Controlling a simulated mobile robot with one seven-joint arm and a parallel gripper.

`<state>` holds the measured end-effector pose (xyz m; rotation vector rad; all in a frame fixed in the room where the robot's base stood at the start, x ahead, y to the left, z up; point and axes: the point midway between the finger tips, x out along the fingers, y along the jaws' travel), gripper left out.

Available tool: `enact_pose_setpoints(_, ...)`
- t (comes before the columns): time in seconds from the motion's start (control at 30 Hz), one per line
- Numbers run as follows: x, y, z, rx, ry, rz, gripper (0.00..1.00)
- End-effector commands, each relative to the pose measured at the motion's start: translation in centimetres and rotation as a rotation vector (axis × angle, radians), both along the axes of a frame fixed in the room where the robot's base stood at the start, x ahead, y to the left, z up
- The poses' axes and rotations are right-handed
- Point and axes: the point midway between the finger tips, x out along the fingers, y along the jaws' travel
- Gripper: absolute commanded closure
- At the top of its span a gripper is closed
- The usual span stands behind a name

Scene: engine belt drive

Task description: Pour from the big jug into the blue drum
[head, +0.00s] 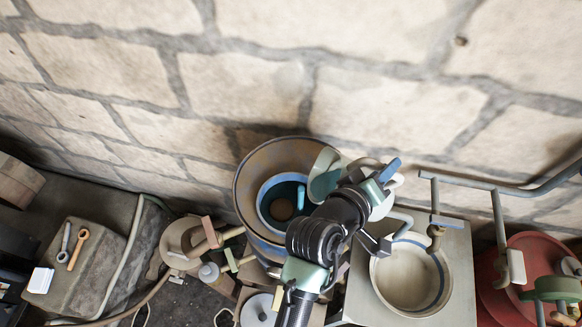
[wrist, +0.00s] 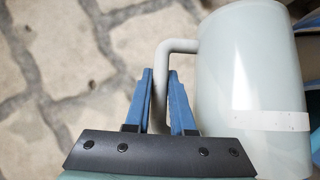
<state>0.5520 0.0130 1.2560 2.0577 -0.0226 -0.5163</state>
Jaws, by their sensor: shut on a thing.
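The big jug is pale grey-green; its curved side (head: 322,172) shows in the head view at the right edge of the drum, partly behind my arm. In the wrist view the jug (wrist: 250,75) fills the right side, with a pale band around it. My gripper (wrist: 160,85) has its blue fingers shut on the jug's grey handle (wrist: 161,62). My gripper also shows in the head view (head: 384,173). The blue drum (head: 250,238) stands left of the jug, with a wide brownish top (head: 254,172) and a blue-walled opening. The jug's mouth and contents are hard to make out.
A stone wall (head: 290,85) runs close behind. A round pale vessel (head: 410,278) on a square stand is to the right, with grey pipes (head: 480,182) and a red drum (head: 507,277) beyond. Several valves and small parts crowd the left. A block with two tools (head: 70,262) lies far left.

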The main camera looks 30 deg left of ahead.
Motion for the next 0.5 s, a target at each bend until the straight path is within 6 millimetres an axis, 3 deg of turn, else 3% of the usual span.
enact_pose_setpoints(0.5,-0.12,0.43,-0.12,-0.038,-0.024,0.001,1.0)
